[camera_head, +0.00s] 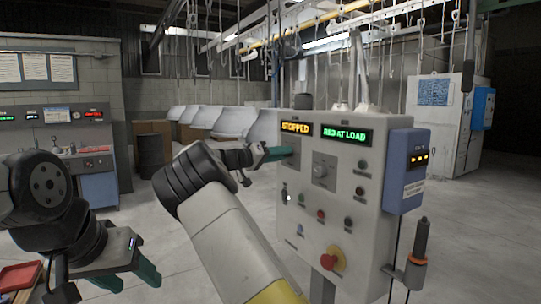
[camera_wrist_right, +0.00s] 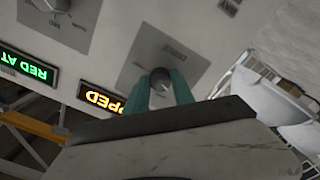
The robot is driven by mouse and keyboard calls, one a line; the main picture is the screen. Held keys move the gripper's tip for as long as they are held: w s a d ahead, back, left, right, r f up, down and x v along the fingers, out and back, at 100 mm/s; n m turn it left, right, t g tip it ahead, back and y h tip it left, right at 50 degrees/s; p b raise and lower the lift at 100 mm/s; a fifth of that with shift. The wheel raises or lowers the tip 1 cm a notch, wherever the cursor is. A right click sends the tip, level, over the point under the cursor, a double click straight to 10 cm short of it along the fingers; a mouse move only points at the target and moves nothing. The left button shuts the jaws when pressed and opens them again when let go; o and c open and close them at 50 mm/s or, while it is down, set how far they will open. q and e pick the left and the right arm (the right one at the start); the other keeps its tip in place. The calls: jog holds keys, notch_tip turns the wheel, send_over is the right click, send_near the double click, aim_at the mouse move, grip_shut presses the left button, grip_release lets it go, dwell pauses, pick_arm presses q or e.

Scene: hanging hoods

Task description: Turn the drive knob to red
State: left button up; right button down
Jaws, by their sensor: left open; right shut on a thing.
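The control box (camera_head: 345,205) stands right of centre, with an orange STOPPED display (camera_head: 296,129) and a green RED AT LOAD display (camera_head: 346,138). In the right wrist view the round grey drive knob (camera_wrist_right: 160,76) sits on a grey plate, between the green fingers of my right gripper (camera_wrist_right: 160,92). In the head view my right gripper (camera_head: 280,152) reaches the panel's upper left and hides this knob. Its fingers are shut on the knob. My left gripper (camera_head: 128,277) is open and empty at the lower left, away from the panel.
A second knob (camera_head: 320,172) sits right of my right gripper. Below are several buttons, a toggle and a red mushroom button (camera_head: 333,258) on yellow. A blue box (camera_head: 405,168) is on the right side. Pale hoods (camera_head: 235,121) hang behind. A red tray (camera_head: 20,277) is lower left.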

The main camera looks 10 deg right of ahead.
jog(key=shift+n, duration=1.7)
jog(key=c, duration=1.1)
grip_release()
jog(key=v, duration=0.8)
